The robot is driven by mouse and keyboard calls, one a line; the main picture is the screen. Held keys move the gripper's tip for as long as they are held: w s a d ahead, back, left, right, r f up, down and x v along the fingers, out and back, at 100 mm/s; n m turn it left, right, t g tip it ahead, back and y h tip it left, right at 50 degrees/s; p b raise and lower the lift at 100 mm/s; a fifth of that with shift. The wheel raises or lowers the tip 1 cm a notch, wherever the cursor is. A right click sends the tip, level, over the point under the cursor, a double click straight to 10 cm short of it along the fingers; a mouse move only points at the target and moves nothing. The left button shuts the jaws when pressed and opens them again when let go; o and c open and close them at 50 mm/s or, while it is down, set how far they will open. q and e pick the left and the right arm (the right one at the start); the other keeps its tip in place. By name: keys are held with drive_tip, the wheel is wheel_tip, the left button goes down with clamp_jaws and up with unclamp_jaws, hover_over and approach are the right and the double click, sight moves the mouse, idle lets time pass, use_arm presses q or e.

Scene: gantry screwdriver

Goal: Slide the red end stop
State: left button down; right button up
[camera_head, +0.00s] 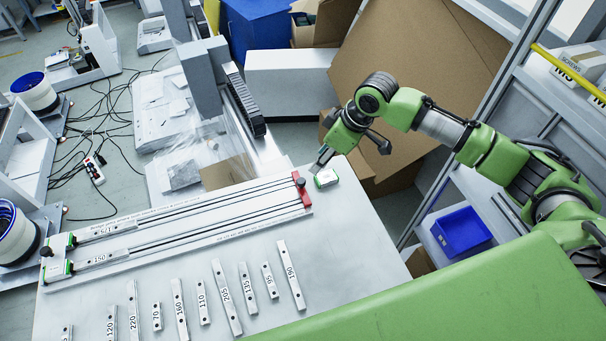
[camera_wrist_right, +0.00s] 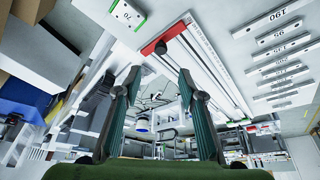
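The red end stop (camera_head: 302,190) is a narrow red bar with a dark knob, set across the right end of the long white rail fixture (camera_head: 190,221). In the right wrist view the red end stop (camera_wrist_right: 168,37) is near the top centre, beyond the fingertips. My right gripper (camera_head: 322,160) is above the table's far right corner, just behind the end stop and apart from it. In the right wrist view the two fingers of my right gripper (camera_wrist_right: 159,74) are spread with nothing between them. My left gripper is not in view.
A white and green block (camera_head: 326,178) lies on the table beside the end stop; it also shows in the wrist view (camera_wrist_right: 126,14). Several numbered metal bars (camera_head: 225,297) lie in front of the fixture.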

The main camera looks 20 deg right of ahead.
sight(302, 181)
drive_tip(key=p+x, duration=0.1)
drive_tip(key=x, duration=1)
drive_tip(key=shift+a, duration=0.15)
drive_tip(key=shift+p+x, duration=0.3)
drive_tip(key=shift+x, duration=0.55)
